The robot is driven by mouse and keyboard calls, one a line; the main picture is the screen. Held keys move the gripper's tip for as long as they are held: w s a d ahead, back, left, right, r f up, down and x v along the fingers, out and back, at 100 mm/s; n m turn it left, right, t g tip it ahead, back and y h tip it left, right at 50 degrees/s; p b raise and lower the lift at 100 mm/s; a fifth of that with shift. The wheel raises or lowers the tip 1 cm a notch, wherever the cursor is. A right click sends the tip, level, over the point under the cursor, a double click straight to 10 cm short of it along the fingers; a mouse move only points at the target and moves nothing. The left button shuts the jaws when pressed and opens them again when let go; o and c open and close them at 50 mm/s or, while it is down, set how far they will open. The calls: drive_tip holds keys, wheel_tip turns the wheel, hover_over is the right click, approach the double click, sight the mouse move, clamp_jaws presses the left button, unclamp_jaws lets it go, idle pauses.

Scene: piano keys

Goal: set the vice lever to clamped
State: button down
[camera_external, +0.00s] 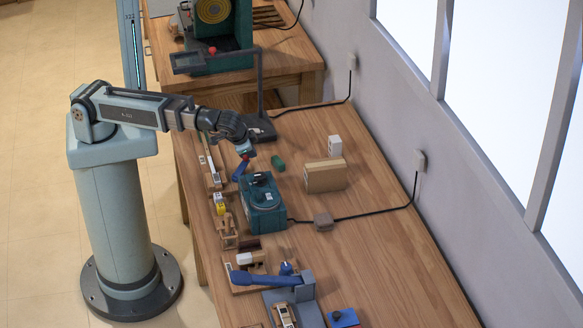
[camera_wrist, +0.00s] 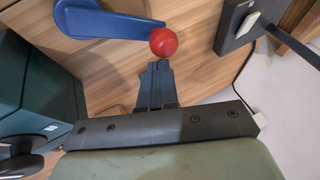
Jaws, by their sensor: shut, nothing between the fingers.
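In the wrist view, a blue lever (camera_wrist: 95,20) ends close to a red ball knob (camera_wrist: 163,42). My gripper (camera_wrist: 158,66) is shut and empty, its fingertips just below the knob; I cannot tell whether they touch it. In the external view, my gripper (camera_external: 245,152) is above a small blue lever (camera_external: 239,171) beside a teal machine (camera_external: 263,204). A larger blue arm (camera_external: 265,279) lies across a grey-blue fixture (camera_external: 306,290) nearer the camera. I cannot tell for certain which of these belongs to the vice.
The teal box (camera_wrist: 35,95) stands left of my fingers in the wrist view. A lamp base (camera_external: 261,129) with its post is behind my gripper. A cardboard box (camera_external: 325,177), white block (camera_external: 335,145) and green piece (camera_external: 278,163) stand to the right.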

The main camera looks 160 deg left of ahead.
drive_tip(key=n, duration=0.1)
drive_tip(key=s+d+n+g+h, duration=0.1)
drive_tip(key=n, duration=0.1)
drive_tip(key=shift+s+d, duration=0.25)
drive_tip(key=shift+s, duration=0.05)
drive_tip(key=shift+s+d, duration=0.2)
drive_tip(key=shift+d, duration=0.25)
drive_tip(key=shift+r, duration=0.1)
drive_tip(key=w+a+r, duration=0.2)
drive_tip(key=w+r, duration=0.2)
drive_tip(key=r, duration=0.4)
drive_tip(key=shift+w+r, duration=0.25)
drive_tip(key=shift+w, duration=0.05)
idle(0.7)
